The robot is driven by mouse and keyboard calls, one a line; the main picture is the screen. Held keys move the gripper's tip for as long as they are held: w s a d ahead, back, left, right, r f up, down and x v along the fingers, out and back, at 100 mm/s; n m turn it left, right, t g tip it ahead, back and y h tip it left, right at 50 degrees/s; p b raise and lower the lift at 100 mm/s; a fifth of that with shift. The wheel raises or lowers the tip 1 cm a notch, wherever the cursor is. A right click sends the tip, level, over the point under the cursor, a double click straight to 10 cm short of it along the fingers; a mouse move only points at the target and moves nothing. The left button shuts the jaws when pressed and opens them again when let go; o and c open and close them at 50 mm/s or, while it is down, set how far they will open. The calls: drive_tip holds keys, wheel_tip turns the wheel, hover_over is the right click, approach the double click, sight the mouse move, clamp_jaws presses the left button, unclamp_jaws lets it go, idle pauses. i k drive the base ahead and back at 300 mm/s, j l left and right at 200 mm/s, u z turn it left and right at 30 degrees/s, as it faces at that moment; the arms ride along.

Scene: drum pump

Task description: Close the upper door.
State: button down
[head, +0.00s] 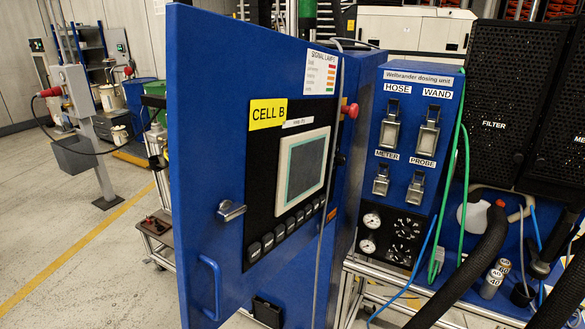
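The upper door (205,120) is a large blue panel filling the left middle of the head view. It appears to stand swung out from the blue cabinet (362,70), with its near edge at the left. It carries a yellow CELL B label (267,114), a screen (304,166) with a row of dark buttons under it, a silver latch handle (231,211) and a blue pull handle (209,287). The cabinet opening is hidden behind the panel. My gripper is not in view.
A blue dosing unit (414,140) with silver latches and gauges stands right of the door. Thick black hoses (464,270) and thin cables cross the lower right. A small cart (156,227) stands behind the door's left edge. The floor (60,230) at the left is largely clear.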

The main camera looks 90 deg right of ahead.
sight(251, 108)
drive_tip(key=k+l+z, duration=0.35)
drive_tip(key=k, duration=0.2)
drive_tip(key=l+z, duration=0.1)
drive_tip(key=z, duration=0.3)
drive_tip(key=k+l+z, duration=0.1)
drive_tip(key=z, duration=0.3)
drive_tip(key=l+z, duration=0.15)
drive_tip(key=z, duration=0.2)
drive_tip(key=l+z, duration=0.1)
drive_tip(key=z, duration=0.3)
drive_tip(key=k+l, duration=0.05)
